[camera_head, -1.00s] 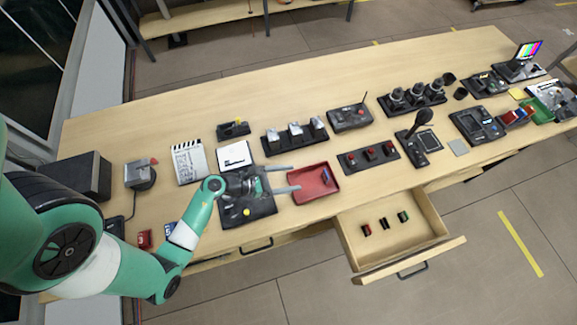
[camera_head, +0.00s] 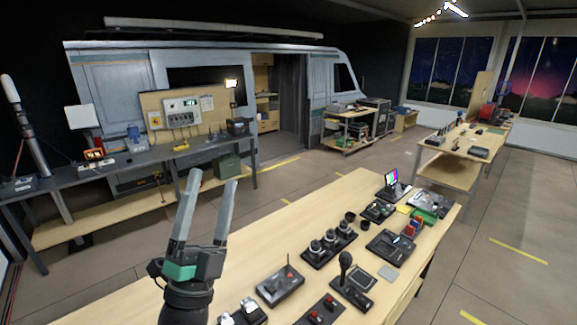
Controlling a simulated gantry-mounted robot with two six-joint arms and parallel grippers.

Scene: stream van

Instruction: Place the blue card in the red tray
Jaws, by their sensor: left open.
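My left gripper (camera_head: 212,190) stands upright in the left middle of the head view, raised in front of the near table. Its two grey fingers point up and are spread apart, with nothing between them. The red tray is outside the head view now. I cannot make out the blue card. My right gripper is not in view.
The near table (camera_head: 250,250) carries a box with a red-tipped stick (camera_head: 280,286), a row of knobs (camera_head: 328,244), a microphone unit (camera_head: 348,285) and a small colour-bar screen (camera_head: 392,182). A long bench (camera_head: 135,165) stands behind, before a van (camera_head: 290,75).

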